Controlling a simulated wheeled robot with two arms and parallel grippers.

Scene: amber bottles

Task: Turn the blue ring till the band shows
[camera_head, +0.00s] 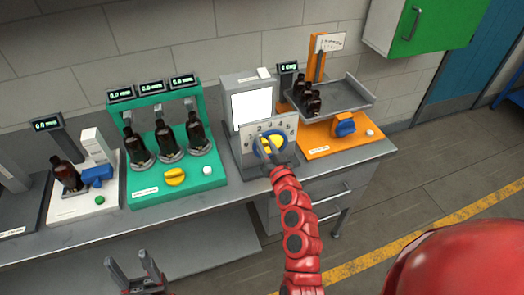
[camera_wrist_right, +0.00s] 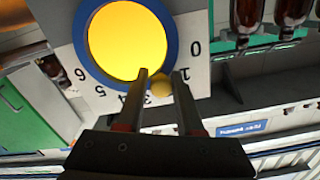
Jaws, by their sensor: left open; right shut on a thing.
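The blue ring (camera_head: 256,146) sits on a pale numbered dial plate (camera_head: 289,125), below a blank white screen (camera_head: 251,107). In the right wrist view the ring (camera_wrist_right: 172,38) surrounds a yellow disc (camera_wrist_right: 127,42). My right gripper (camera_head: 268,152) reaches the ring from the front. In the right wrist view its fingers (camera_wrist_right: 161,75) are shut on a small yellow knob (camera_wrist_right: 161,88) at the ring's lower edge, near the 1 and 3 marks. No band can be made out on the screen. My left gripper (camera_head: 133,268) is open and empty, low in front of the bench.
A green stand (camera_head: 148,207) with amber bottles is left of the dial. An orange station (camera_head: 318,142) with a grey tray (camera_head: 350,100) of bottles is right. A white scale (camera_head: 100,205) with one bottle stands further left.

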